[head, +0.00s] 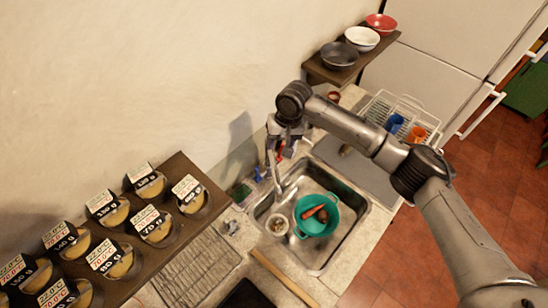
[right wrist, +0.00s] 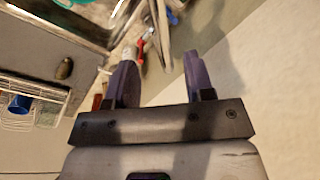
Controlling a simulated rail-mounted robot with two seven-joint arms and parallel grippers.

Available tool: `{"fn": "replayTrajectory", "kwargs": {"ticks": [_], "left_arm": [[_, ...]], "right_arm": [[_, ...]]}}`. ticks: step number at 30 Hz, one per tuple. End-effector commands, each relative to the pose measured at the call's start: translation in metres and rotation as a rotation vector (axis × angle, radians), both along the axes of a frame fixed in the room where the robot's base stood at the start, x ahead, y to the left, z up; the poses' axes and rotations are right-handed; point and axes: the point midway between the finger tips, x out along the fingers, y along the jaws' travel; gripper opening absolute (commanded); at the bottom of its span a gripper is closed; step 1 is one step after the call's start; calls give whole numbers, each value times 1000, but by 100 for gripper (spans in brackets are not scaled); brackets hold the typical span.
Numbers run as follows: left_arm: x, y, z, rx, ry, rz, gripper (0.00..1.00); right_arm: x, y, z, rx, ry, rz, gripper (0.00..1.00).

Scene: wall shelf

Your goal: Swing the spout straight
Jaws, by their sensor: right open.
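The metal tap spout (head: 276,181) reaches over the left part of the steel sink (head: 347,240) in the head view. The tap has a red handle (head: 279,157) and a blue handle (head: 258,174). My right gripper (head: 275,146) is above the tap, partly covering it. In the right wrist view its two fingers (right wrist: 158,58) are open with nothing between them. The spout (right wrist: 163,32), the red handle (right wrist: 141,52) and the blue handle (right wrist: 172,18) show beyond the fingertips there. Whether a finger touches the tap cannot be told. My left gripper is not in view.
A shelf of bowls (head: 316,69) is above. A rack of labelled jars (head: 188,224) is at left.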

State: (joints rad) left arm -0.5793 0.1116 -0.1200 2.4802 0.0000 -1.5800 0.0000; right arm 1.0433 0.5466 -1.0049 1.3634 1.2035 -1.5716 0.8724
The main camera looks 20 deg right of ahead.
Motion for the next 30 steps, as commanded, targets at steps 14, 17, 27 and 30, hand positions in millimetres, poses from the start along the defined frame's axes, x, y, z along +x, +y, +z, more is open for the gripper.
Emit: {"fn": "replayTrajectory", "kwargs": {"ticks": [14,17,27,30], "left_arm": [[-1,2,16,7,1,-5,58],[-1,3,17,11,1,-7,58],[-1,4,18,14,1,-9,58],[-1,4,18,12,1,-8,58]], "right_arm": [[3,15,-74,0,0,0,48],[3,16,-82,-1,-1,0,48],[4,17,-91,0,-2,0,48],[4,17,-91,0,-2,0,48]]}}
